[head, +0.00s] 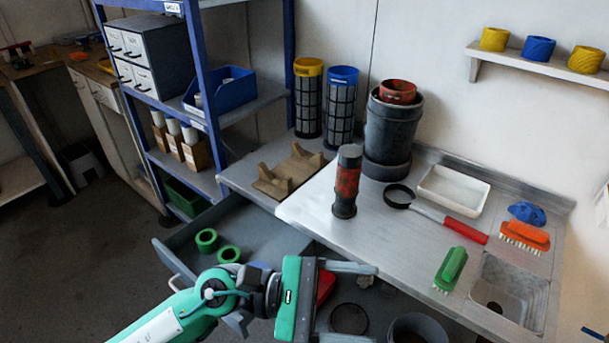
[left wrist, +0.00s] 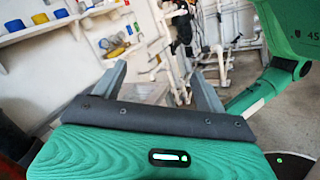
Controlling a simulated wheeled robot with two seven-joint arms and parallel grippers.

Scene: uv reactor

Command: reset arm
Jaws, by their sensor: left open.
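My left arm comes in from the left at the bottom of the head view, in green and grey. Its gripper (head: 362,303) points right, in front of the worktop (head: 310,215) and over part of the open drawer. The two grey fingers are spread apart. In the left wrist view the same gripper (left wrist: 158,82) shows its fingers wide apart with nothing held between them. My right gripper is not in view in the head picture.
An open grey drawer (head: 177,255) with green rings (head: 207,240) lies left of the gripper. A red-black cylinder (head: 346,183), strap wrench (head: 440,215), white tray (head: 453,190), green brush (head: 450,270) and sink (head: 512,285) are on the worktop. Blue shelving (head: 205,90) stands behind left.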

